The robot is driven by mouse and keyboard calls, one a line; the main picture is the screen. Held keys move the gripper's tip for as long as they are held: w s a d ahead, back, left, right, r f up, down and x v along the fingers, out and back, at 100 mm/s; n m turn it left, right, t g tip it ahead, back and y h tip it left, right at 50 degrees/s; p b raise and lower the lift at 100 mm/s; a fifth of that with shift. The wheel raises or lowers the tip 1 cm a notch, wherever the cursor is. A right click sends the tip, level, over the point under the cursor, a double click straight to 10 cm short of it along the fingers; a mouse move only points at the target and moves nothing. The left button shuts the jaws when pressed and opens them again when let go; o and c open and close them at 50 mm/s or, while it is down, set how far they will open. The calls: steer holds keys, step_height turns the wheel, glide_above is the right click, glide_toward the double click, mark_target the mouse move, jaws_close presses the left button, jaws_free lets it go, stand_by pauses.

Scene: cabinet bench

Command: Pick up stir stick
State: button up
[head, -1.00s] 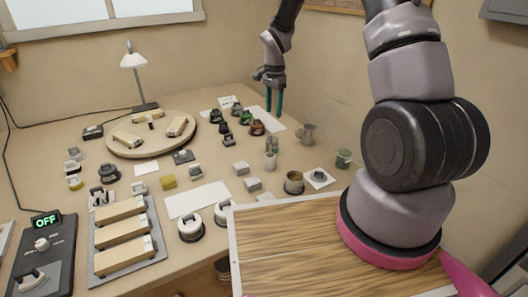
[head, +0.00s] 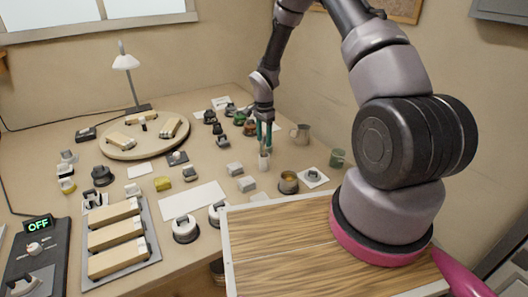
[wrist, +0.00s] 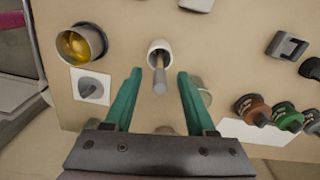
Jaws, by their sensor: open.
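The stir stick (wrist: 160,80) is a grey-brown rod standing in a small white cup (wrist: 154,46); its free end points toward the wrist camera. The cup also shows in the head view (head: 264,164), low under my arm, where the stick is hard to make out. My gripper (head: 264,142) is open, pointing down just above the cup. In the wrist view its two green fingers (wrist: 160,73) stand on either side of the stick, with visible gaps and nothing held.
A metal cup with amber contents (head: 288,183) and a dark knob on a white card (head: 313,177) sit close right of the cup. Several dark, green and orange knobs (head: 238,119) lie behind left. White blocks (head: 235,169) are nearby.

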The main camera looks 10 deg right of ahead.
steer(key=shift+f, duration=0.1)
jaws_close()
